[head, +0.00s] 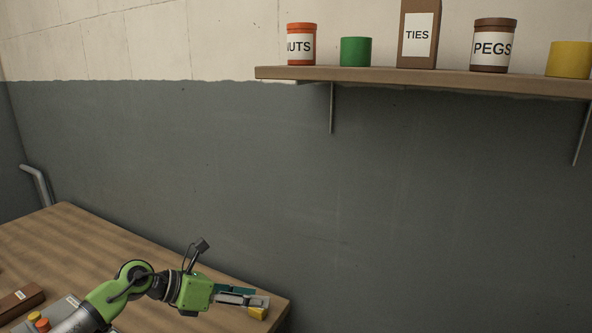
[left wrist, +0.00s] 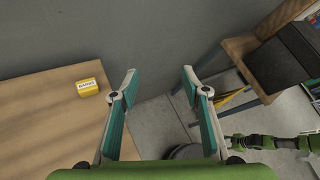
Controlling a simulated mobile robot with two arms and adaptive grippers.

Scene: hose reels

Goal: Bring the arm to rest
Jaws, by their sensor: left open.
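My left arm comes in low on the left in the head view. Its left gripper (head: 266,300) is over the right end of the wooden table, empty. In the left wrist view, the two teal-padded fingers of the left gripper (left wrist: 159,74) stand wide apart with nothing between them. A small yellow box with a white label (left wrist: 87,87) lies on the table to the left of the fingers, apart from them. In the head view the yellow box (head: 257,314) shows just below the fingers, partly hidden.
The wooden table (head: 80,230) ends beside the gripper. A brown labelled box (head: 20,300) and a grey button box (head: 55,312) are at lower left. A wall shelf (head: 430,78) holds labelled containers. Beyond the table, the left wrist view shows floor and a wooden piece (left wrist: 245,45).

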